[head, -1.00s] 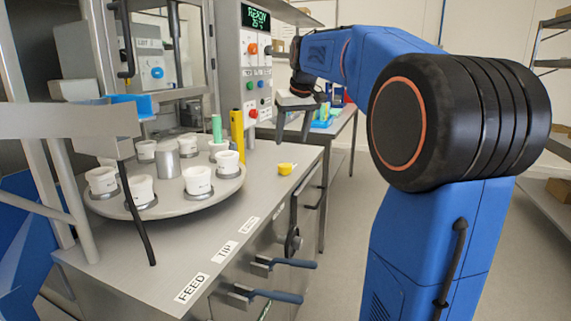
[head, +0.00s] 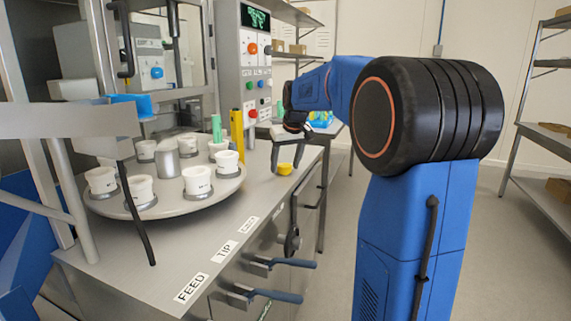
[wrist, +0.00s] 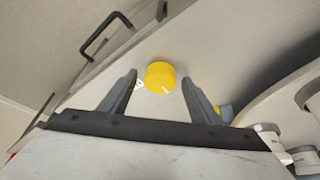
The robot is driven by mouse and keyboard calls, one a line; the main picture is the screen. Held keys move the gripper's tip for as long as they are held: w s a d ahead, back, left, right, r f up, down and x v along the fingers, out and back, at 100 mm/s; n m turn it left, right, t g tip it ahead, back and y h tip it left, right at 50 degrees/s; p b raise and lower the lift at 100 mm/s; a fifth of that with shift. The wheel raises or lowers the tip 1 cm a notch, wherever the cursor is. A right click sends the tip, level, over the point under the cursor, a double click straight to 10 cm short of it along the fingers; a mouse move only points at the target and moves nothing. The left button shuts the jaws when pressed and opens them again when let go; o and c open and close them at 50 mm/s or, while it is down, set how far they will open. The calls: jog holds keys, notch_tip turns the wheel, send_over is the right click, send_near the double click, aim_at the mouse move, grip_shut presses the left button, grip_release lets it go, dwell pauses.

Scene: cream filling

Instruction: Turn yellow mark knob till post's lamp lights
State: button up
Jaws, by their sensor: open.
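The yellow knob (head: 285,169) sits on the steel counter near its right edge. In the wrist view the knob (wrist: 161,77) has a pale line on its face, and a small white mark lies on the counter at its left. My gripper (head: 287,166) is open, pointing down, with its fingers to either side of the knob. In the wrist view my gripper (wrist: 160,79) shows a gap between each finger and the knob. A yellow post (head: 237,131) stands beside the turntable; I cannot make out a lit lamp on it.
The turntable (head: 172,206) carries several white cups and a metal cylinder. A green stick (head: 217,128) stands near the yellow post. A control panel (head: 255,60) with buttons rises behind. The counter in front, beside the labels, is clear.

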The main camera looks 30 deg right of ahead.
jog(key=shift+c, duration=0.6)
jog(key=c, duration=0.9)
jog(key=shift+c, duration=0.2)
jog(key=m, duration=0.2)
jog(key=m+h, duration=0.2)
jog(key=m, duration=0.1)
jog(key=shift+w+a+m+g, duration=0.1)
jog(key=shift+a+m+g, duration=0.15)
jog(key=shift+m+g, duration=0.05)
jog(key=m, duration=0.2)
jog(key=m+g+h, duration=0.1)
jog(key=m, duration=0.1)
jog(key=shift+w+m+g, duration=0.1)
jog(key=shift+m+g, duration=0.2)
jog(key=shift+m, duration=0.4)
